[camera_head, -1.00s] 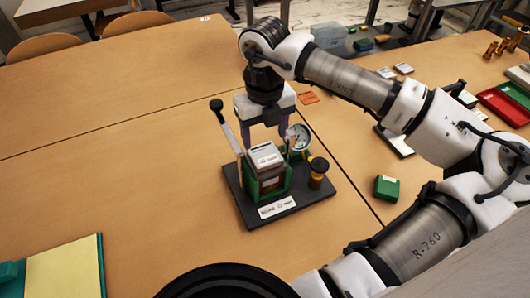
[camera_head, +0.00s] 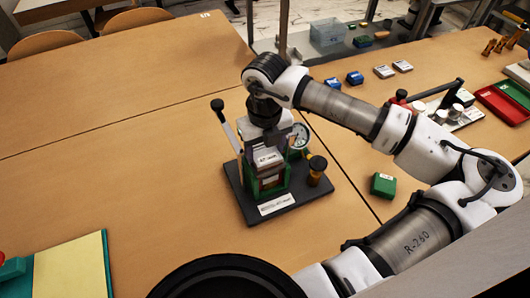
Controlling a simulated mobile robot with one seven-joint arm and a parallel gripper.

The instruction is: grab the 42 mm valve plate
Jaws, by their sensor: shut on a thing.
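A grey-topped labelled block, which looks like the valve plate (camera_head: 269,160), sits in the green holder (camera_head: 254,186) of the gauge rig. Its label is too small to read surely. My gripper (camera_head: 268,149) is right above the rig, down at the block's top and shut on it. The fingertips are mostly hidden behind the block and the holder. The rig's black base (camera_head: 313,190) lies flat on the table and carries a front label (camera_head: 276,204).
A lever with a black knob (camera_head: 217,104) rises left of my gripper. A round dial (camera_head: 299,137) and a black-topped amber knob (camera_head: 317,170) stand close on the right. A green block (camera_head: 383,185) lies further right. The table (camera_head: 120,170) left of the rig is clear.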

